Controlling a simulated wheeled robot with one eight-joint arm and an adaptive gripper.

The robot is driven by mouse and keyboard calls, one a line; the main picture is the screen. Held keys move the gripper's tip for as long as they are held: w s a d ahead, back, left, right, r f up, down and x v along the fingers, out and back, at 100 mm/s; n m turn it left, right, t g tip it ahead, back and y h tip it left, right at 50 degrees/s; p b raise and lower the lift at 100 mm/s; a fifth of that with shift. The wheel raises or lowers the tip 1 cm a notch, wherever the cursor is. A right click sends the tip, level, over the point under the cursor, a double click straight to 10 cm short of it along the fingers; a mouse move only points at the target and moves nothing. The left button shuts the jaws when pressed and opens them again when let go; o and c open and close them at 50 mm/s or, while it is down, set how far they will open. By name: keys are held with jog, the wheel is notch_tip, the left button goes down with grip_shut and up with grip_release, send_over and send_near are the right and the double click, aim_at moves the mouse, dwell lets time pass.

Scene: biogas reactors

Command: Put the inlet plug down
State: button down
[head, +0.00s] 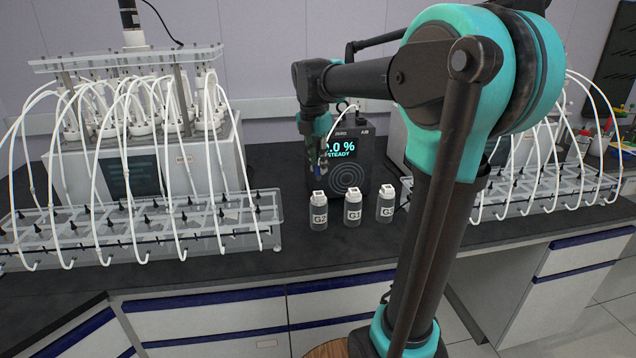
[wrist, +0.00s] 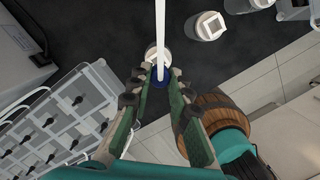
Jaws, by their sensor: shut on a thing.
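My gripper (head: 321,172) is over the bench, pointing down behind the bottle marked G2 (head: 318,212). A white cap or bottle top (wrist: 152,54) shows just past the fingertips. I cannot tell whether the plug touches it. Bottles G1 (head: 352,209) and G3 (head: 386,206) stand upright to the right of G2.
A dark meter (head: 348,176) reading "STEADY" stands behind the bottles. Clear racks with white tubes stand at left (head: 140,228) and right (head: 540,195). The dark bench top (head: 290,265) is clear in front of the bottles.

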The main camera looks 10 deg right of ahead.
aim_at(318, 175)
jog(key=shift+f, duration=3)
jog(key=shift+f, duration=0.1)
jog(key=c, duration=1.4)
grip_release()
jog(key=r, duration=0.4)
jog(key=s+r, duration=0.1)
jog(key=r, duration=0.3)
jog(key=a+r, duration=0.1)
jog(key=r, duration=0.3)
jog(key=shift+s+a, duration=0.1)
jog(key=shift+s, duration=0.05)
